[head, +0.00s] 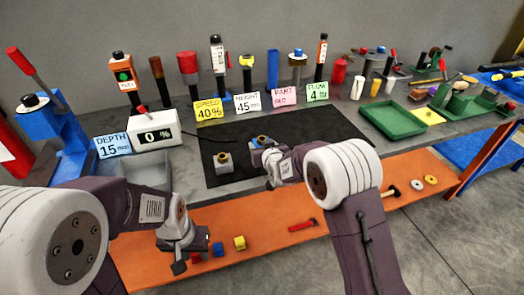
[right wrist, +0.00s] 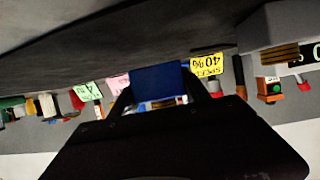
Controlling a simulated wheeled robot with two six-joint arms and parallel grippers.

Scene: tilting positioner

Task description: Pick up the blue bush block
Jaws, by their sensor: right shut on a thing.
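A blue block (right wrist: 156,80), which I take for the blue bush block, sits between the fingers of my right gripper (right wrist: 160,100) in the right wrist view. That gripper is shut on it. In the head view my right gripper (head: 268,158) is over the black mat, mostly hidden by its own wrist, and the held block is hard to make out. Two grey blocks with brass-coloured bushes (head: 226,161) (head: 260,140) are at the mat, one beside the gripper. My left gripper (head: 190,252) hangs low in front of the bench; its jaw opening is unclear.
Signs and upright tools line the bench's back, including a yellow speed sign (head: 209,110). A green tray (head: 392,118) stands right of the black mat (head: 320,130). Small red, blue and yellow cubes (head: 239,243) lie on the orange lower shelf (head: 270,215) near my left gripper.

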